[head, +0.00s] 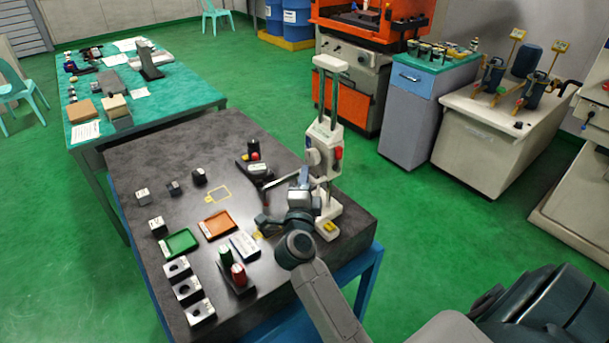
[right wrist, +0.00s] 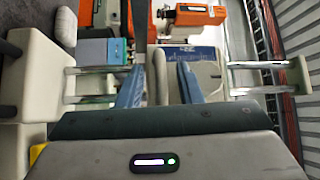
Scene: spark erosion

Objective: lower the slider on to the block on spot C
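The pale gauge stand (head: 335,95) has two upright rods and stands at the right of the dark stone table. Its slider (head: 322,148) is a pale body with a round knob and a red part, low on the rods; in the right wrist view it shows behind the fingers with a lettered plate (right wrist: 198,62). My right gripper (head: 303,176) is close in front of the slider. Its blue fingers (right wrist: 159,82) are apart, with a pale part seen between them; no clear contact shows. Spot C's letter and the block on it cannot be made out. My left gripper is not in view.
The stone table (head: 150,155) holds a green tray (head: 181,243), an orange tray (head: 217,225), several small blocks, and red and green cylinders in a dark holder (head: 236,289). A dark fixture (head: 258,172) stands left of the gripper.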

